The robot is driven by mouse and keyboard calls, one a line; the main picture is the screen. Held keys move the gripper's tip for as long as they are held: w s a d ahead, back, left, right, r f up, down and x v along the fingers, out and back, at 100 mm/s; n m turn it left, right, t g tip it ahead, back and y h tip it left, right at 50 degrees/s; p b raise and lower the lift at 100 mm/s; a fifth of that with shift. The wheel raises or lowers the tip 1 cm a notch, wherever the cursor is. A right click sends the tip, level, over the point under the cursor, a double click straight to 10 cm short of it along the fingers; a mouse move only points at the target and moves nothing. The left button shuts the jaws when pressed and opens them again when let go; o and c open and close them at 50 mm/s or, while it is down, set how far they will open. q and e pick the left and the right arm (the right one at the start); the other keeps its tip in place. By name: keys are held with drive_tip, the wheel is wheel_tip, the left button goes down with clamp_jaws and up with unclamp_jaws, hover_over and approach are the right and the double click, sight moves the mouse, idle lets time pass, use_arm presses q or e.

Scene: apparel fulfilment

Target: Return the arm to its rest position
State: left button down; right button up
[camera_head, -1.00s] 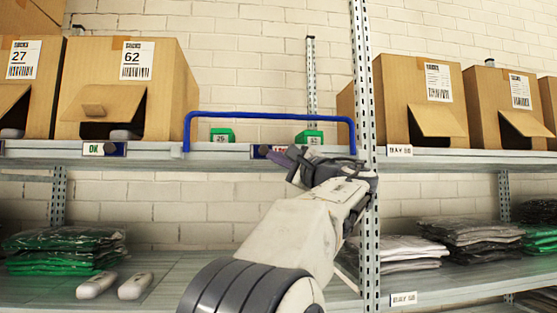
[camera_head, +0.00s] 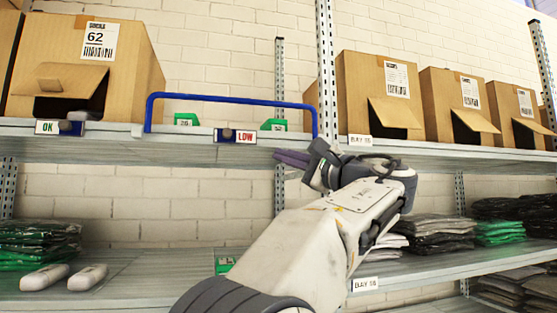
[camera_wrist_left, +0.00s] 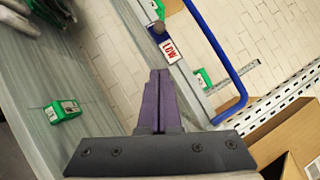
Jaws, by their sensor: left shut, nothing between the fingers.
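My left gripper (camera_head: 279,158) is shut and empty. In the head view its arm rises from the bottom middle, and the purple fingers point left, just below the upper shelf's edge. In the left wrist view the purple fingers (camera_wrist_left: 159,102) lie together, with nothing between them. The sliding LOW sign (camera_head: 236,136) is on the upper shelf's front edge, left of and above the fingertips; it also shows in the left wrist view (camera_wrist_left: 169,50). My right gripper is not in view.
A blue rail frame (camera_head: 232,99) stands on the upper shelf (camera_head: 185,150) around two green blocks. Cardboard boxes (camera_head: 85,65) flank it. A steel upright (camera_head: 326,70) stands close by the gripper. The lower shelf (camera_head: 135,285) holds folded bagged garments, white devices and a green block (camera_wrist_left: 62,111).

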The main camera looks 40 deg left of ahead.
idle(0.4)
use_arm(q)
drive_tip(key=w+d+f+m+t+h, duration=0.2)
drive_tip(key=w+d+f+t+h, duration=0.15)
drive_tip(key=f, duration=0.45)
drive_tip(key=w+d+f+m+t+h, duration=0.2)
drive_tip(key=f+m+h, duration=0.15)
drive_tip(key=f, duration=0.35)
drive_tip(key=s+d+f+g+h, duration=0.1)
drive_tip(key=d+f+h, duration=0.3)
drive_tip(key=f, duration=0.5)
drive_tip(key=s+d+f+h, duration=0.1)
drive_tip(key=d+f+h, duration=0.1)
drive_tip(key=d+f, duration=0.45)
drive_tip(key=s+d+f+n+g+h, duration=0.2)
drive_tip(key=s+d+f+g+h, duration=0.2)
drive_tip(key=s+f, duration=0.9)
drive_tip(key=s+d+f+n+g+h, duration=0.1)
drive_tip(key=s+d+f+g+h, duration=0.3)
drive_tip(key=s+d+f, duration=0.6)
drive_tip(key=s+f+h, duration=0.1)
drive_tip(key=s+f, duration=0.1)
drive_tip(key=s, duration=0.2)
drive_tip(key=shift+f+n, duration=0.35)
drive_tip(key=shift+f, duration=0.05)
